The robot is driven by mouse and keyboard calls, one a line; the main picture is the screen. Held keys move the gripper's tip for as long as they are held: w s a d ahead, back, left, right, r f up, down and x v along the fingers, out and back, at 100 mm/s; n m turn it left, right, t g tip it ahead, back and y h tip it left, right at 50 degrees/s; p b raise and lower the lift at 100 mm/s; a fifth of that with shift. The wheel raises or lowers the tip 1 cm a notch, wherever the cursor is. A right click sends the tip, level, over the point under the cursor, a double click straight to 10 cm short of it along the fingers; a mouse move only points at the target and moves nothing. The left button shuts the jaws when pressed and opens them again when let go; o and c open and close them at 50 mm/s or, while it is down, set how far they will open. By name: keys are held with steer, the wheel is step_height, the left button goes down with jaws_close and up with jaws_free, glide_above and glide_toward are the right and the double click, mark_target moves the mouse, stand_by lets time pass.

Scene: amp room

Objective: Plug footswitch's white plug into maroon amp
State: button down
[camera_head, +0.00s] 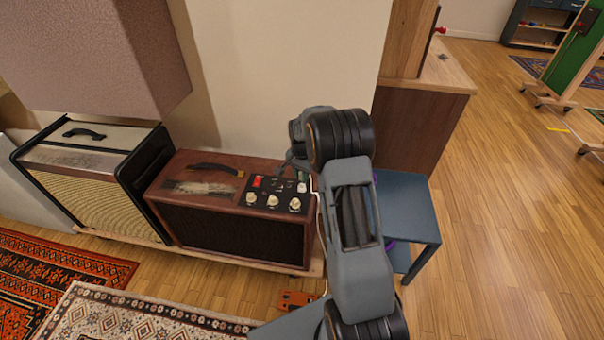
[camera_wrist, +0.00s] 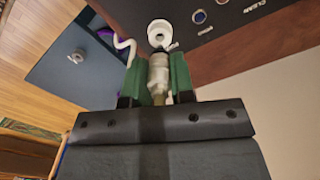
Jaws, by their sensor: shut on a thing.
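The maroon amp (camera_head: 225,205) stands on a low board against the wall, with a black control panel (camera_head: 277,192) of cream knobs and a red switch on its right top. My gripper (camera_wrist: 157,88) is shut on the white plug (camera_wrist: 158,72), between its green finger pads. In the wrist view the plug points at a white ring-shaped socket (camera_wrist: 160,30) on the panel. The plug's front end is close to the socket; I cannot tell whether it touches. A white cable (camera_wrist: 127,46) runs beside the left finger. An orange box (camera_head: 297,300), possibly the footswitch, is on the floor.
A cream-fronted amp (camera_head: 95,180) stands left of the maroon one. A blue-grey stool (camera_head: 408,205) is close on the right, with something purple under it. A wooden cabinet (camera_head: 420,125) stands behind.

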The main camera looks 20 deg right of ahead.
steer(key=shift+f+b, duration=0.85)
steer(key=shift+f, duration=0.9)
stand_by(1.1)
steer(key=c, duration=0.9)
jaws_free()
steer(key=shift+r, duration=0.1)
step_height(320, 180, up, 14)
steer(key=p, duration=0.3)
steer(key=shift+f, duration=0.2)
